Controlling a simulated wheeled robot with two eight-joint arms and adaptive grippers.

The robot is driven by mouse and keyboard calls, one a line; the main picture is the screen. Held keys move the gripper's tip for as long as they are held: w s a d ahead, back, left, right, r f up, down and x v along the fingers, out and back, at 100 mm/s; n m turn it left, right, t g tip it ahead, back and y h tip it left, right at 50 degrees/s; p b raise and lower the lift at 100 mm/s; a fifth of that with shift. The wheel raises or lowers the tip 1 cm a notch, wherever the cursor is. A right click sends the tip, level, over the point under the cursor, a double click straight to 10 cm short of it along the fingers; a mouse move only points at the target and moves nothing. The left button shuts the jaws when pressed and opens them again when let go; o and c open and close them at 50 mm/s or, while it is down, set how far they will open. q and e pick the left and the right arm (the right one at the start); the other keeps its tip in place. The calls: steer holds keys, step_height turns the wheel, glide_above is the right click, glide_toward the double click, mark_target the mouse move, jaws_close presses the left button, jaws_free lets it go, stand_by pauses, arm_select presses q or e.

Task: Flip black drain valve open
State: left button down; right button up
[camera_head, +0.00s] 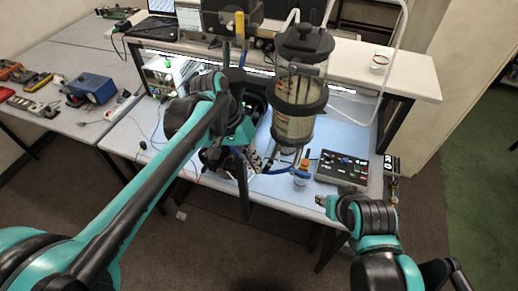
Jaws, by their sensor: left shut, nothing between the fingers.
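A clear sealed cylinder (294,119) with a black lid and a black band stands upright over the blue-topped bench. A black drain valve is too small to pick out for certain around the cylinder's lower end, where dark fittings and a blue tube (280,171) crowd together. My left arm reaches in from the left, and its gripper (252,168) is shut and empty, just left of and below the cylinder's bottom. Whether it touches a fitting cannot be told. My right gripper (322,202) is at the bench's front edge, apart from the cylinder; its fingers are too small to read.
A small bottle with an orange cap (302,172) stands right below the cylinder. A black control box (342,168) sits to its right. A raised white shelf (405,80) runs behind. A blue instrument (93,89) is on the left table. Thin wires cross the bench.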

arm_select(q)
steer(key=shift+r, duration=0.15)
arm_select(e)
steer(key=shift+r, duration=0.15)
stand_by(0.5)
arm_select(q)
steer(key=shift+r+p, duration=0.6)
steer(key=shift+r, duration=0.1)
arm_select(e)
steer(key=shift+r, duration=0.5)
